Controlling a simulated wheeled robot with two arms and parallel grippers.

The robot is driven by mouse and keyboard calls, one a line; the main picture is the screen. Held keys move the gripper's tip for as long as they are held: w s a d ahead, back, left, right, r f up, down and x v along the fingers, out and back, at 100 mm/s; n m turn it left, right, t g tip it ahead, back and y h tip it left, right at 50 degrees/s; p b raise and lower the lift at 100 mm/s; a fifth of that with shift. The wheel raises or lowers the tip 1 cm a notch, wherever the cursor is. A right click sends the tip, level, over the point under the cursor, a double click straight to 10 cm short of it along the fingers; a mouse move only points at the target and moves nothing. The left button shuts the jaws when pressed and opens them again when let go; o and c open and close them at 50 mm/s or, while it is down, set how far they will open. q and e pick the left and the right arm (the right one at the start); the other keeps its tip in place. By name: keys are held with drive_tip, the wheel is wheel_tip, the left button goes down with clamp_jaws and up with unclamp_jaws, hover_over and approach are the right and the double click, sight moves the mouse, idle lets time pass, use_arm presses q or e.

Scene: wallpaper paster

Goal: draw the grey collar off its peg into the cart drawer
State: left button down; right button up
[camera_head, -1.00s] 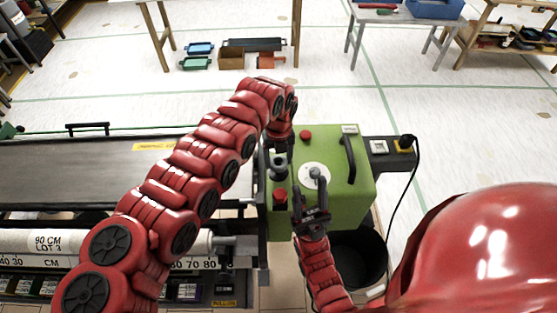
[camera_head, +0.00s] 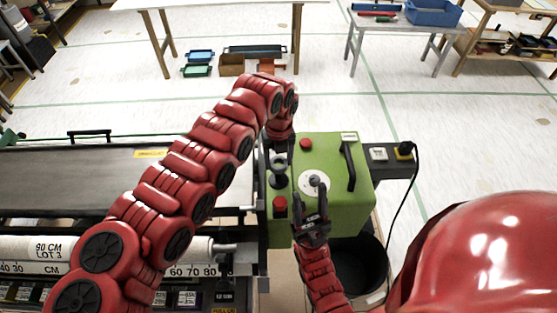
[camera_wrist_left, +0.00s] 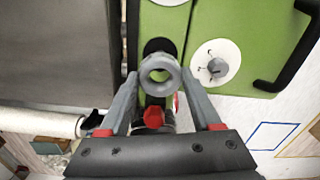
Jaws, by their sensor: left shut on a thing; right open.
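The grey collar (camera_wrist_left: 159,76) is a ring seen nearly end-on in the left wrist view, between my left gripper's fingertips (camera_wrist_left: 159,82). A dark round base shows just behind it on the green machine. Whether the collar still sits around its peg I cannot tell. In the head view my left gripper (camera_head: 281,150) reaches down at the machine's left side and is shut on the collar, which is partly hidden there. My right gripper (camera_head: 310,208) is open and empty, close to the grey knob (camera_head: 315,181) on the machine's white dial. I cannot make out the cart drawer.
The green machine (camera_head: 335,205) has red buttons (camera_head: 305,144) and a black handle (camera_head: 348,165). A black bin (camera_head: 362,268) stands below it. The dark table (camera_head: 80,180) and white roll (camera_head: 30,248) lie left.

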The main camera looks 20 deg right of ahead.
use_arm(q)
drive_tip(key=shift+r, duration=2)
